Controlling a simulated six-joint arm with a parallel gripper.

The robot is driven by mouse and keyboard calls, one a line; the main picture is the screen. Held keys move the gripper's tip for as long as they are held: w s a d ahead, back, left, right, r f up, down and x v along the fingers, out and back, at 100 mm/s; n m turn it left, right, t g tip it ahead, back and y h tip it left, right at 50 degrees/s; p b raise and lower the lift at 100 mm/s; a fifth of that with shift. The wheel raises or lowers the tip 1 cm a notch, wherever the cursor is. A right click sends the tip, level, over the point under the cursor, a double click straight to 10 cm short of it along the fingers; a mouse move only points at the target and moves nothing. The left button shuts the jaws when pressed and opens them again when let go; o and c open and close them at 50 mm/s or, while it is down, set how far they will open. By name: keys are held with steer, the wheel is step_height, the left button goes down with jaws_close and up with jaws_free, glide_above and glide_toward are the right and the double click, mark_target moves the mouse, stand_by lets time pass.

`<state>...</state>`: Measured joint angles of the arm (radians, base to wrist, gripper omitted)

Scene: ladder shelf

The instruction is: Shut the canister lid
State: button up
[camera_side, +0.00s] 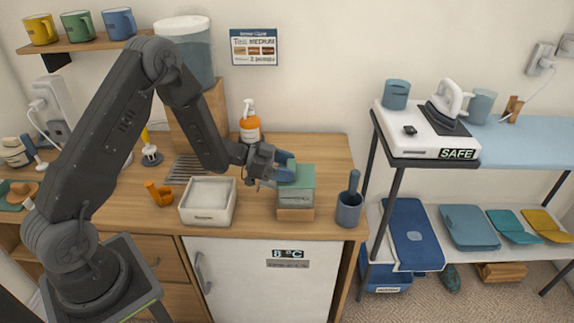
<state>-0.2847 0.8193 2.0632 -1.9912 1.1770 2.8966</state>
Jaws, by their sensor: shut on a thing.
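The canister (296,193) is a squarish grey-green box with a green lid (304,175), standing on a wooden block near the counter's front edge. My gripper (286,169) comes in from the left at lid height, its blue fingers shut on the lid at its left side. The lid lies over or very close to the canister top; I cannot tell whether it is fully seated. The fingers hide the lid's left part.
A white square bin (208,200) stands left of the canister, and a blue cup with a pestle (349,203) to its right. The counter's front edge is close.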

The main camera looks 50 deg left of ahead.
steer(key=shift+f, duration=0.25)
steer(key=o, duration=1.3)
steer(key=shift+r, duration=0.1)
steer(key=v, duration=1.3)
steer(key=shift+s+a+r, duration=0.2)
steer(key=shift+s+a, duration=0.05)
steer(key=shift+s, duration=0.05)
